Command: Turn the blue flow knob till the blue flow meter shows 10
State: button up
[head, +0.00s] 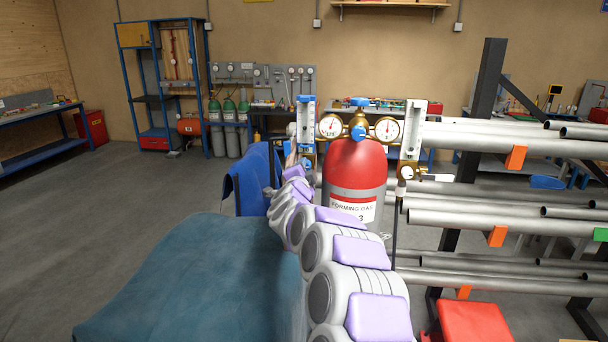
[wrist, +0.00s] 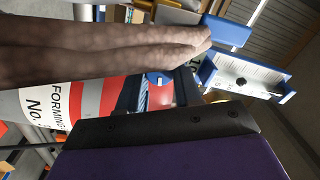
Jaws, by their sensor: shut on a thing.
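The blue flow meter (head: 306,122) stands upright at the left of the regulator on the red gas cylinder (head: 354,168). It also shows in the wrist view (wrist: 243,78), lying sideways, with a dark float mark against a pale scale. My gripper (head: 303,166) is at the foot of the blue flow meter, shut on the blue flow knob. The knob is mostly hidden by my gripper. In the wrist view a blue block (wrist: 228,30) shows beside the tip of the brown finger.
Two round gauges (head: 358,128) sit on top of the cylinder, labelled forming gas. A second, pale flow meter (head: 412,130) is at their right. A rack of steel pipes (head: 510,218) fills the right side. The floor (head: 60,220) at the left is clear.

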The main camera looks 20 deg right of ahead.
jog(key=shift+f, duration=0.25)
jog(key=o, duration=1)
jog(key=shift+r, duration=0.15)
jog(key=shift+o, duration=0.2)
jog(key=p+v, duration=0.1)
jog(key=v, duration=1.6)
jog(key=shift+s, duration=0.15)
jog(key=shift+a, duration=0.1)
